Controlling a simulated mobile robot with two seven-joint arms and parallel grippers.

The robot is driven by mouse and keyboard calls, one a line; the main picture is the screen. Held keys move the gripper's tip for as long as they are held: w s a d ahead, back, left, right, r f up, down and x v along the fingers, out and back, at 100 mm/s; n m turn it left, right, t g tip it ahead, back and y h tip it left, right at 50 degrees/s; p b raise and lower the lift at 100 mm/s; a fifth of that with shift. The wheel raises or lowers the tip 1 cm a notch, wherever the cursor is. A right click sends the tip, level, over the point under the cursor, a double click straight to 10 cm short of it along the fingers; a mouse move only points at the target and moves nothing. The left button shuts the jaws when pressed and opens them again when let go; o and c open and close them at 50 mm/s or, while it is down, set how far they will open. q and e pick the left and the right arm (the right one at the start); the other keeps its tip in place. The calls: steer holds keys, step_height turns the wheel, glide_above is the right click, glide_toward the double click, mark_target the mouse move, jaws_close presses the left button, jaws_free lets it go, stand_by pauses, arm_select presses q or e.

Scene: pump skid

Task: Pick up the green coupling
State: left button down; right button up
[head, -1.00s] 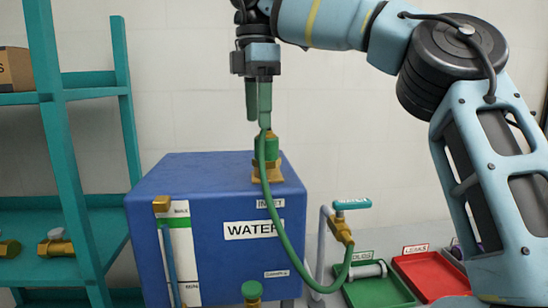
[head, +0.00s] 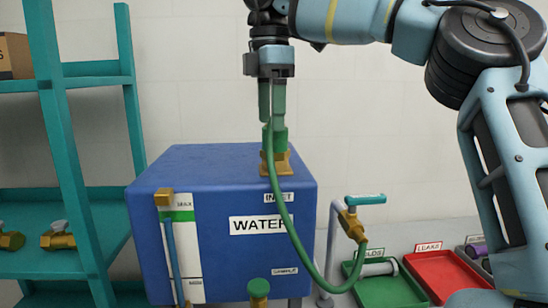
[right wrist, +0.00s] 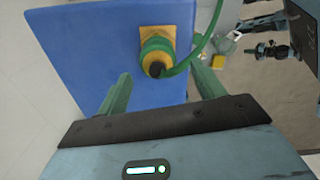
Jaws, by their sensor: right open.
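The green coupling (head: 281,138) stands upright on a brass fitting (head: 275,162) at the inlet on top of the blue tank (head: 235,157). A green hose (head: 290,230) hangs from it in an arc to the tap on the right. My right gripper (head: 271,118) points down just above the coupling, open and empty, its fingertips close to the coupling's top. My left gripper is not in view.
A brass tap with a teal handle (head: 365,199) stands right of the tank. Green (head: 385,291) and red (head: 432,275) trays lie beyond it. A teal shelf (head: 62,150) with brass valves is at the left. A green-capped fitting (head: 258,289) is at the tank's front.

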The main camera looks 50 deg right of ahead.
mark_target(275, 136)
steer(key=f, duration=0.2)
steer(key=d+f, duration=0.1)
steer(key=f, duration=0.1)
steer(key=shift+s, duration=0.2)
steer(key=shift+a+f+p, duration=0.15)
steer(key=shift+f+p, duration=0.15)
steer(key=shift+f, duration=0.3)
steer(key=shift+c, duration=0.2)
steer(key=c, duration=1.1)
steer(key=shift+r, duration=0.2)
steer(key=shift+c, duration=0.2)
